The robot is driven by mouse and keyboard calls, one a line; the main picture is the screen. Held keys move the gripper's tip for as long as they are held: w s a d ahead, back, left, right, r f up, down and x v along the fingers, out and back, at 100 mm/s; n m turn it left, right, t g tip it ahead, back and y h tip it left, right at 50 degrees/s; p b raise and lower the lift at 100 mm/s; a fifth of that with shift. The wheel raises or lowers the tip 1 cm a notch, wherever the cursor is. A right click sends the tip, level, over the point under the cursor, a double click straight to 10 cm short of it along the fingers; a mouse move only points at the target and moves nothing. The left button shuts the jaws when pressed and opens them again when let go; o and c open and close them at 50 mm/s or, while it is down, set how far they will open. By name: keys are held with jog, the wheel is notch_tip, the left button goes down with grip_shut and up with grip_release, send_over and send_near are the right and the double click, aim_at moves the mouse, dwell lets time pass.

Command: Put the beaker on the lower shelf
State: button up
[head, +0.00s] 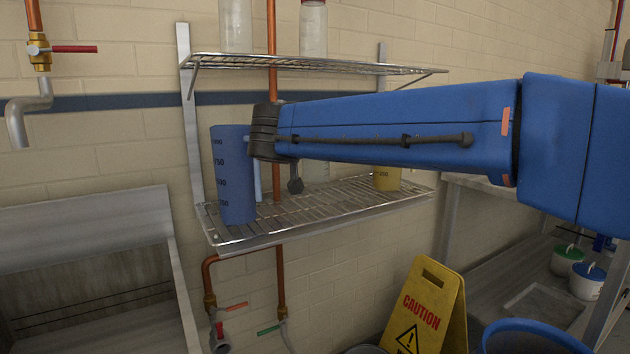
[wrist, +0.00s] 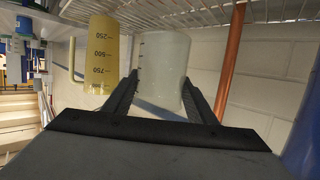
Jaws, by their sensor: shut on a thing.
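A pale translucent beaker (wrist: 165,65) stands between the two fingers of my gripper (wrist: 163,92) in the wrist view. The fingers are shut on its sides. That view is upside down, and the beaker's base is at the wire lower shelf (head: 240,233); I cannot tell whether it rests on it. In the head view the beaker (head: 316,172) shows only partly below my blue arm, over the lower shelf. My wrist hides most of the grip there.
A blue measuring jug (head: 231,175) stands at the lower shelf's left end, and a yellow jug (head: 387,179) at its right. Clear jars (head: 313,28) stand on the upper shelf (head: 300,64). A copper pipe (wrist: 231,60) runs close by. A yellow caution sign (head: 428,305) stands below.

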aim_at(312, 179)
jog(key=shift+f, duration=3.15)
jog(key=shift+w+a+f, duration=0.1)
jog(key=shift+f, duration=0.25)
jog(key=shift+f, duration=0.1)
jog(key=o, duration=1.1)
jog(key=shift+o, duration=0.2)
jog(key=shift+s+r, duration=0.2)
jog(key=v, duration=1.1)
jog(key=shift+s, duration=0.3)
